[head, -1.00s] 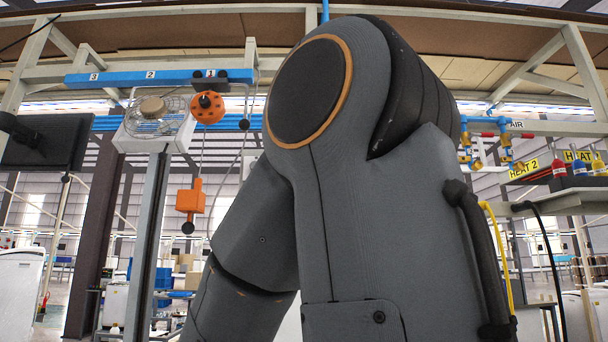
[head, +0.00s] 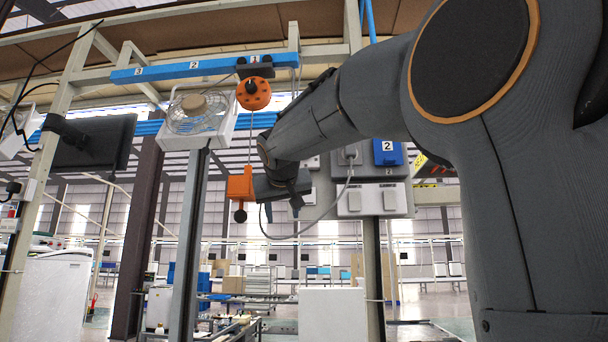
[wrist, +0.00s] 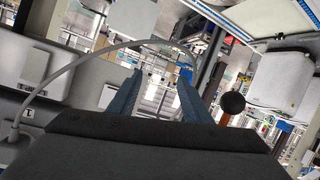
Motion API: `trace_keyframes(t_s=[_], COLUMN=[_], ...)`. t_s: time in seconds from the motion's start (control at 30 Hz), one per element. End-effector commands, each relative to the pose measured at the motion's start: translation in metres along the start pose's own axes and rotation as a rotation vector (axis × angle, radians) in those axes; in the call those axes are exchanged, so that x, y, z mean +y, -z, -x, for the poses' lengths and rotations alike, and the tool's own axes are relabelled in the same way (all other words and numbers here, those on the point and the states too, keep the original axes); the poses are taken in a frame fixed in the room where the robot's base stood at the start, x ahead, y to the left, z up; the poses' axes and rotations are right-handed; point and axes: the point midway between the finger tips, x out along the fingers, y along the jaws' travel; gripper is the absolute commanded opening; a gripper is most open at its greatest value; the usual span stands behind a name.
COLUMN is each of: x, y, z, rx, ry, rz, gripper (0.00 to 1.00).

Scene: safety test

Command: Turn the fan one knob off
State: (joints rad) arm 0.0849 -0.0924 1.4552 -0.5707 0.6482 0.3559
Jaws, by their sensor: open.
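A fan-like white box (head: 182,137) with a clear round guard and tan hub hangs left of centre in the head view. I cannot make out its number or a fan knob. My gripper (head: 300,187) is just right of the orange hanging block (head: 241,184); its fingers are hard to see there. In the wrist view my gripper (wrist: 158,80) has two blue-grey fingers spread apart, with nothing between them. A black ball (wrist: 232,102) on an orange rod is right of the fingers.
A grey panel with white covers (head: 355,201) and a blue box (head: 388,152) marked 2 is behind my arm. A grey cable (head: 335,205) loops below my gripper; it also arches across the wrist view (wrist: 75,67). A dark screen (head: 95,143) hangs at left.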

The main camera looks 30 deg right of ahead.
Motion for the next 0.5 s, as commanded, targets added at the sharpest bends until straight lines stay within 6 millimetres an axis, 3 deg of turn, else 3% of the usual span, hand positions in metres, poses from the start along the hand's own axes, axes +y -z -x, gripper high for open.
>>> trace_keyframes(t_s=[0.03, 0.1, 0.2, 0.33, 0.5], x=[0.020, 0.044, 0.070, 0.088, 0.094], y=[0.038, 0.079, 0.119, 0.145, 0.155], z=[0.020, 0.047, 0.080, 0.104, 0.098], rx=[0.075, 0.158, 0.245, 0.303, 0.315], ry=[-0.034, -0.076, -0.120, -0.150, -0.157], rz=[-0.020, -0.045, -0.073, -0.092, -0.096], gripper=[0.45, 0.45, 0.45, 0.45, 0.45])
